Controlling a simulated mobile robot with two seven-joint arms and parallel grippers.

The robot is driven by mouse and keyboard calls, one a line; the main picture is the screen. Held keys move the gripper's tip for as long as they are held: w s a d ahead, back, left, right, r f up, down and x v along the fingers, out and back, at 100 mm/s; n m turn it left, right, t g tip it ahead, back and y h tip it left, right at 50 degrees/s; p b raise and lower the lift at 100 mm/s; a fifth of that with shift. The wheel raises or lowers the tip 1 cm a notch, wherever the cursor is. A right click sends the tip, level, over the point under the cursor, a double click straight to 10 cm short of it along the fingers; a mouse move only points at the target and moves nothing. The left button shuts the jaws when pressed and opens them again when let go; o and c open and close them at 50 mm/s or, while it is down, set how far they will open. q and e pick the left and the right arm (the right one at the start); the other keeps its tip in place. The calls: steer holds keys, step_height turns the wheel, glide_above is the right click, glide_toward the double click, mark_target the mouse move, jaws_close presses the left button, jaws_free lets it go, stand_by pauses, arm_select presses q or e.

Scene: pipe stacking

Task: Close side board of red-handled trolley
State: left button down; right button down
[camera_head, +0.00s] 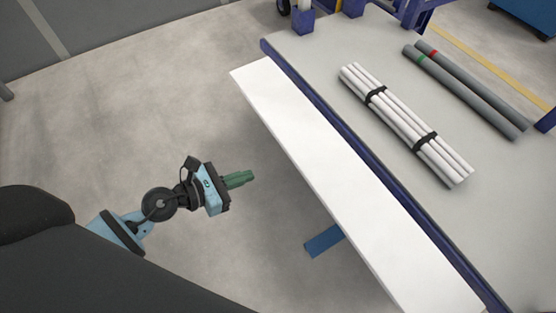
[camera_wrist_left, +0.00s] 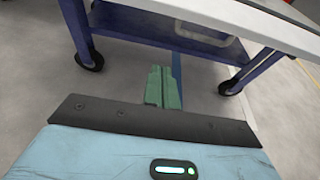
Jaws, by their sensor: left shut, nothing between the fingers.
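The white side board (camera_head: 330,170) sticks out sideways along the near-left edge of the trolley (camera_head: 480,220) in the head view. It looks roughly level with the grey top. The board's pale edge also shows in the left wrist view (camera_wrist_left: 255,22). My left gripper (camera_head: 250,175) is left of the board, apart from it, with its green fingers pointing towards it. The green fingers (camera_wrist_left: 162,72) are shut together and empty in the left wrist view. The trolley's handle cannot be made out. My right gripper is not in view.
A strapped bundle of white pipes (camera_head: 405,122) and two grey pipes (camera_head: 470,90) with green and red bands lie on the trolley top. The wrist view shows blue legs, casters (camera_wrist_left: 90,60) and a lower shelf (camera_wrist_left: 140,22). The floor left of the board is clear.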

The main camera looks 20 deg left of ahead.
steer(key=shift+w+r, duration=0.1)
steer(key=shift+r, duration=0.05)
